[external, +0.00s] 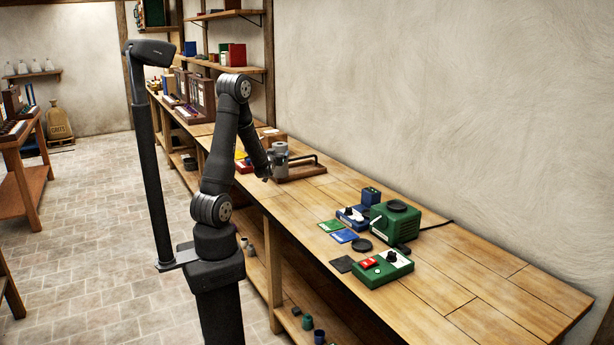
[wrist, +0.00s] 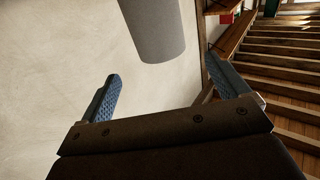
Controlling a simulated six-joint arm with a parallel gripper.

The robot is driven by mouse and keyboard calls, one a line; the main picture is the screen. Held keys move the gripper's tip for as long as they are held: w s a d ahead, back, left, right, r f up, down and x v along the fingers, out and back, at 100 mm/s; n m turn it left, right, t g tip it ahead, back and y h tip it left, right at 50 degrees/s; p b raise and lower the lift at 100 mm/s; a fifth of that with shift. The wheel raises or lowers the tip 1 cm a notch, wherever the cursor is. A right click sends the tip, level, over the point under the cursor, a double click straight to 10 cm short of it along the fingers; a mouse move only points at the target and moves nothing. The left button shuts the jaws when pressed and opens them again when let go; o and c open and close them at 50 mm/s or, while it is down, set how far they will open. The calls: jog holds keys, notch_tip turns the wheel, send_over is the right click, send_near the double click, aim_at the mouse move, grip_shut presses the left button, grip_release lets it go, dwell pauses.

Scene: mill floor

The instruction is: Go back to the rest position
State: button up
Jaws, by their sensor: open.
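My gripper (external: 266,177) is at the end of my bent arm, over the front edge of the long workbench (external: 470,290) in the external view. It is small and dark there, close beside a grey cylinder; I cannot tell whether they touch. In the wrist view my gripper (wrist: 165,92) is open, with its two blue ribbed fingers wide apart and nothing between them.
A grey cylindrical thing (wrist: 154,28) hangs into the top of the wrist view. A wooden stand (external: 300,172) is behind my gripper. A green machine (external: 395,222), a green control box (external: 383,268) and coloured cards (external: 342,236) lie on the bench. Its right end is clear.

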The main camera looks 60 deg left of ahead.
aim_at(280, 149)
jog(key=x, duration=1)
jog(key=shift+w+a+f, duration=0.1)
jog(key=shift+a+f, duration=0.15)
jog(key=shift+f, duration=0.3)
jog(key=shift+r, duration=0.15)
